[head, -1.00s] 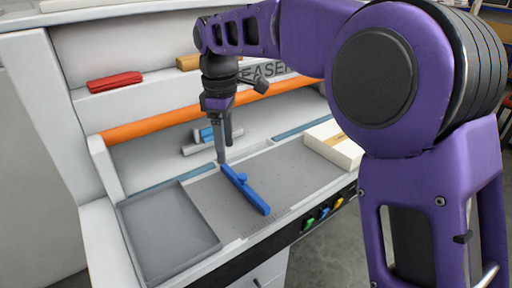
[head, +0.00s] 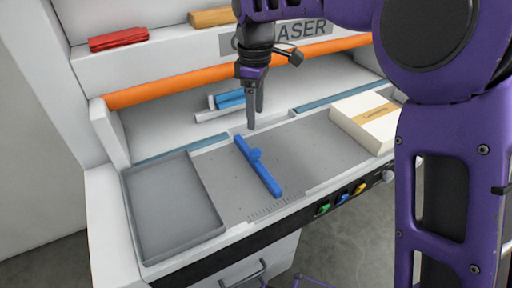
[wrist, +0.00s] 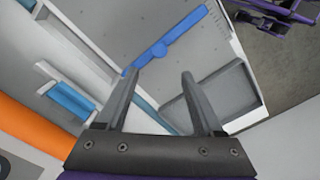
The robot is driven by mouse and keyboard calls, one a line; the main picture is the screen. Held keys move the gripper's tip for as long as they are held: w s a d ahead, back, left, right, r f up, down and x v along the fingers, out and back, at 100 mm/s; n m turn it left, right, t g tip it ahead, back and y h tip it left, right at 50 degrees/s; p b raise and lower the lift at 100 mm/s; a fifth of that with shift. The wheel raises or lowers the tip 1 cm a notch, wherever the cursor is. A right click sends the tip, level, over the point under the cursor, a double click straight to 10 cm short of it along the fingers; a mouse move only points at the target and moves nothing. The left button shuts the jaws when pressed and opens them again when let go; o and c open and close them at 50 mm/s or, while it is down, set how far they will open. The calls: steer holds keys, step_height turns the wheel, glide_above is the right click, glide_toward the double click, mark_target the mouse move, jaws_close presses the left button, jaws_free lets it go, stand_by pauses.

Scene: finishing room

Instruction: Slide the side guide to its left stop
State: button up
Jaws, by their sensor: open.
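The blue side guide (head: 258,168) is a bar with a round knob near its middle. It lies across the grey perforated bed of the machine, to the right of a grey tray. In the wrist view the guide (wrist: 165,47) lies beyond my fingertips, its near end close to the left finger. My gripper (head: 255,126) points down above the far end of the guide, a little to its right. In the wrist view my gripper (wrist: 160,74) has its two fingers apart with nothing between them.
The grey tray (head: 138,225) sits left of the guide; bare bed lies between them. A white box (head: 367,124) stands on the bed's right side. An orange roller (head: 170,92) crosses behind. Blue and white bars (head: 228,98) lie behind the bed. Coloured buttons (head: 340,197) line the front edge.

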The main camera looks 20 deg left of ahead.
mark_target(255, 151)
step_height(255, 151, down, 12)
steer(key=shift+b, duration=0.5)
jaws_close()
steer(key=shift+r, duration=0.1)
stand_by(1.1)
